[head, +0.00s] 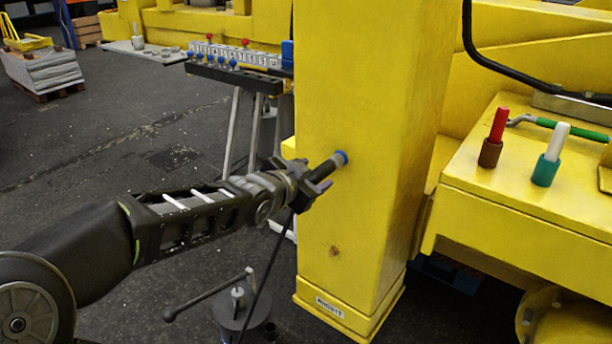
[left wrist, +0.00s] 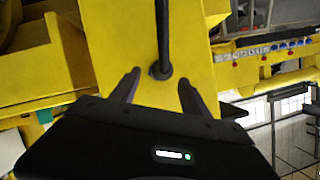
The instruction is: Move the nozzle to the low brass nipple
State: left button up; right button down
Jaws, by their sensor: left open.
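The nozzle (head: 326,168), a dark cylinder with a blue collar at its far end, sits against the front face of the yellow column (head: 365,100). In the left wrist view the nozzle (left wrist: 160,71) shows nearly end-on, with a black hose running from it. My left gripper (head: 314,180) is open at the nozzle's near end. In the left wrist view its fingers (left wrist: 159,79) stand apart on either side of the nozzle, without visible contact. A small brass nipple (head: 334,251) is lower on the same column face. My right gripper is not in view.
The black hose (head: 266,275) hangs below my left gripper. A round dark stand with a lever (head: 240,305) is on the floor below. A rack with red and blue knobs (head: 235,62) is behind. Red and white handled tools (head: 497,130) stand on the yellow ledge at right.

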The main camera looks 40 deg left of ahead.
aim_at(326, 169)
pick_arm(q)
jog(key=x, duration=0.4)
jog(key=shift+c, duration=0.3)
grip_shut()
dwell(0.3)
dwell(0.6)
